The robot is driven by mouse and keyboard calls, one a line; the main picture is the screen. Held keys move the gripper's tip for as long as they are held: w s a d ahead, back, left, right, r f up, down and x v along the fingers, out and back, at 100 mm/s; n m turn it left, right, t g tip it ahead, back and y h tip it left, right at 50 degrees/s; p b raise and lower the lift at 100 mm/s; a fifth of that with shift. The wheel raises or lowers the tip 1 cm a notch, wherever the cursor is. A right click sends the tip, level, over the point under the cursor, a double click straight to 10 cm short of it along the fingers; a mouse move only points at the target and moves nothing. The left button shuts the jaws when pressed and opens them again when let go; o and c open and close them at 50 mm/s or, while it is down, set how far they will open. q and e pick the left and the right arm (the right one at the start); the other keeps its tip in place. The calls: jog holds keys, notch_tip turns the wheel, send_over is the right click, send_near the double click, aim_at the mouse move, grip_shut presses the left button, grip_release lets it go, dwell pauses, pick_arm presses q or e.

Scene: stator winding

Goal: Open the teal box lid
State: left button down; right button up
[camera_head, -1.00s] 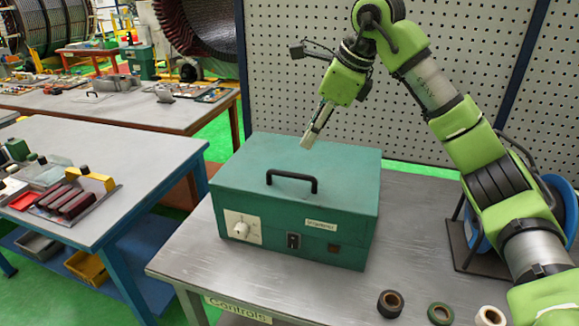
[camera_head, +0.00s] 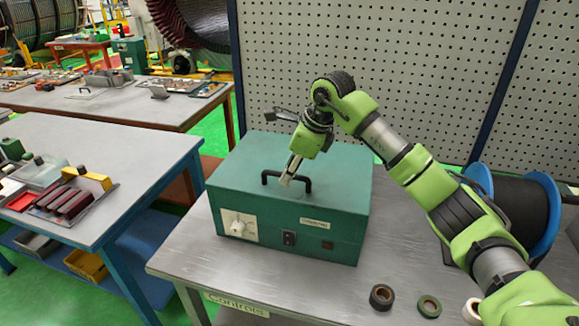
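The teal box (camera_head: 270,228) stands on the grey metal table with its lid (camera_head: 335,165) down. A black bar handle (camera_head: 270,173) is on the lid near its front edge. My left gripper is not in view.
Several tape rolls (camera_head: 382,297) lie at the table's front right. A blue cable reel (camera_head: 545,212) stands at the right, behind my arm. A perforated panel (camera_head: 420,80) rises behind the box. The tabletop left of the tape rolls (camera_head: 300,290) is bare.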

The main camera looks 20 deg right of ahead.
grip_shut()
